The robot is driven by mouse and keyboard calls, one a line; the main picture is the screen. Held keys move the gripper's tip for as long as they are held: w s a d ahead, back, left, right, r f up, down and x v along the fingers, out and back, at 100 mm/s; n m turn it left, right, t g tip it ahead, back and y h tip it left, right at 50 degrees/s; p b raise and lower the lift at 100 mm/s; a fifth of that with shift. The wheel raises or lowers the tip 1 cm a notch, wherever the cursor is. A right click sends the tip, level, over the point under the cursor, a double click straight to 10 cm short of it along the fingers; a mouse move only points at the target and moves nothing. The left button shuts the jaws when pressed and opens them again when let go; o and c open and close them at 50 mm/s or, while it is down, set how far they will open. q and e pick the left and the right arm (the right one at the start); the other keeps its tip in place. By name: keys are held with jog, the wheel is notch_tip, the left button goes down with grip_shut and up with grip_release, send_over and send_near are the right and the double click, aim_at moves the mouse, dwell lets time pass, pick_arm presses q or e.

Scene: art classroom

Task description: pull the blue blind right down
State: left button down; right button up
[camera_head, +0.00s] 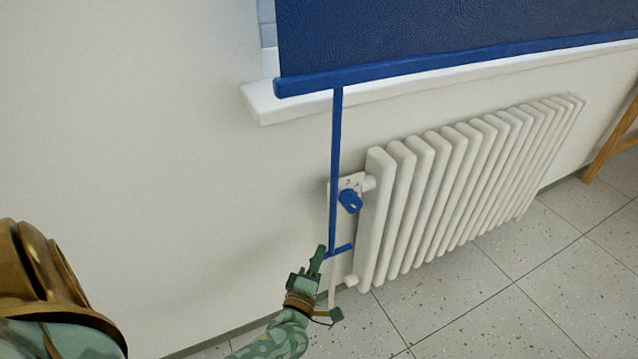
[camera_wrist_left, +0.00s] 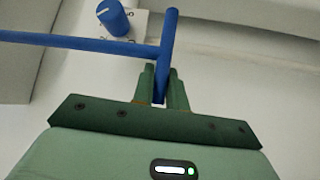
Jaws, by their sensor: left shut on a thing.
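My left gripper (camera_head: 321,252) is at this crossbar, low on the wall. In the left wrist view the gripper (camera_wrist_left: 161,88) is shut on one end of the crossbar (camera_wrist_left: 165,55), which stands between its fingers, with the rod (camera_wrist_left: 80,42) running off to the left. My right gripper is not in view.
A white radiator (camera_head: 440,190) stands on the wall right of the rod. A blue valve knob (camera_head: 349,201) sits close beside the rod. The white sill (camera_head: 262,105) juts out behind the bar. Speckled floor tiles (camera_head: 480,310) are clear; a wooden leg (camera_head: 610,142) stands far right.

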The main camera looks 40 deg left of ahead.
pick_arm(q)
jog(key=shift+s+d+f, duration=0.1)
jog(key=shift+f, duration=0.25)
jog(key=c, duration=1.4)
grip_release()
